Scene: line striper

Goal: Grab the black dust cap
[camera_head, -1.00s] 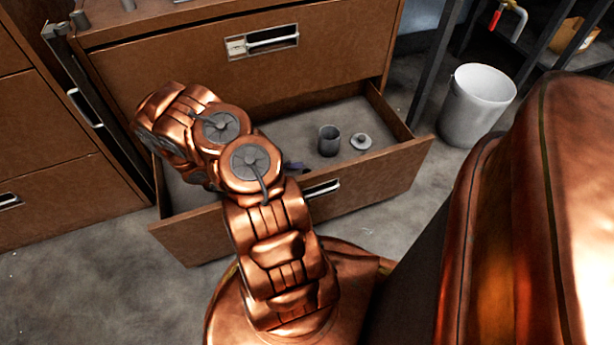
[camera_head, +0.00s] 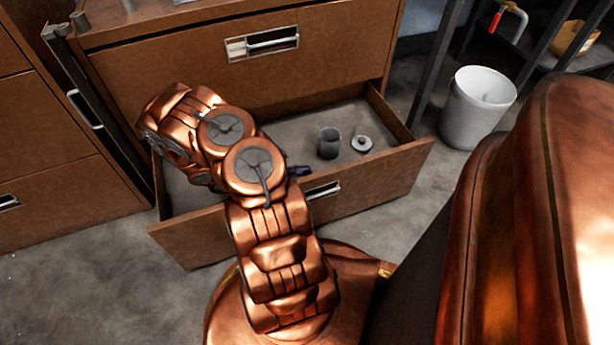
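No object is clearly recognisable as the black dust cap. A small dark purplish-black piece (camera_head: 299,171) shows just right of my arm's elbow, at the drawer's front wall; I cannot tell whether it is the cap or part of my gripper. A dark grey cup-like cylinder (camera_head: 329,143) stands upright in the open drawer (camera_head: 290,222). A pale round lid-like piece with a knob (camera_head: 362,144) lies right of it. My copper arm reaches over the drawer's left part. My gripper is hidden behind the arm, so its fingers and anything in them do not show.
The cabinet's upper drawer (camera_head: 330,68) is closed above the open one. A white bucket (camera_head: 478,105) stands on the floor to the right, near a dark metal shelf frame. The drawer's right part has bare floor around the two pieces.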

